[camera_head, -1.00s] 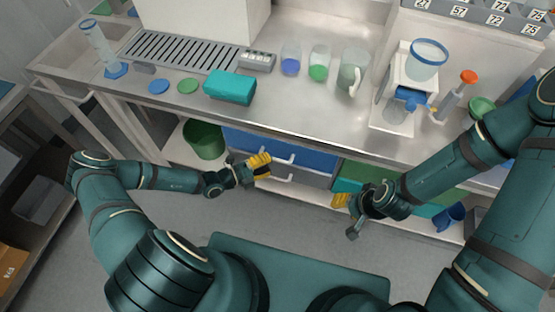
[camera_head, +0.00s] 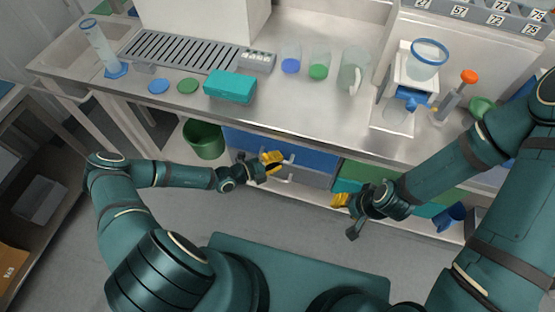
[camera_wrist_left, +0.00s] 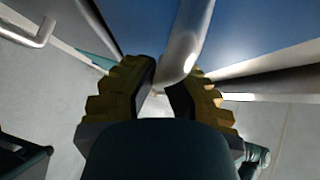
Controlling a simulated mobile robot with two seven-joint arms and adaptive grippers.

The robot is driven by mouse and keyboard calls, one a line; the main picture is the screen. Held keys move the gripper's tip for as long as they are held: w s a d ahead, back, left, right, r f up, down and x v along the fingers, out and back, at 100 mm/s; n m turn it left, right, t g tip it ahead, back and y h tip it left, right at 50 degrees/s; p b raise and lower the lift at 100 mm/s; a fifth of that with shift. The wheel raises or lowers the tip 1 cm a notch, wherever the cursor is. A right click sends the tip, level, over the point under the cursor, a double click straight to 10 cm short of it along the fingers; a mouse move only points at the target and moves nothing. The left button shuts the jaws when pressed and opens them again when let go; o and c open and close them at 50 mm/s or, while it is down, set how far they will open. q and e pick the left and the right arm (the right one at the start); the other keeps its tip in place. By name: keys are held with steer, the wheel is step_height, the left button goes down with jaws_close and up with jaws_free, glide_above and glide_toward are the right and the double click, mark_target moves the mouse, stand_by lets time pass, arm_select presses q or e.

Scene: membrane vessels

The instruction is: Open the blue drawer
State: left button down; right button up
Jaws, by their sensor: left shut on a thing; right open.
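The blue drawer (camera_head: 309,157) is under the bench, left of the green drawer fronts, and looks closed in the head view. Its pale bar handle (camera_wrist_left: 188,40) runs down between my left gripper's yellow fingers in the left wrist view. My left gripper (camera_head: 272,162) is at the blue front and is shut on this handle. The blue front (camera_wrist_left: 250,35) fills the top of the wrist view. The fingertips partly hide the handle in the head view. My right gripper (camera_head: 341,201) is open and empty, low in front of the green drawers.
A grey drawer with its own handle (camera_head: 283,180) is below the blue one. A green bin (camera_head: 204,139) stands to the left under the bench. A blue jug (camera_head: 450,216) is at the lower right. The floor in front is clear.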

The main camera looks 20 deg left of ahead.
arm_select(q)
steer(key=shift+s, duration=0.1)
steer(key=s+p, duration=0.5)
steer(key=s, duration=1.8)
steer(key=shift+s+a, duration=0.25)
steer(key=shift+a, duration=0.1)
steer(key=c, duration=1)
jaws_free()
steer(key=v, duration=1.2)
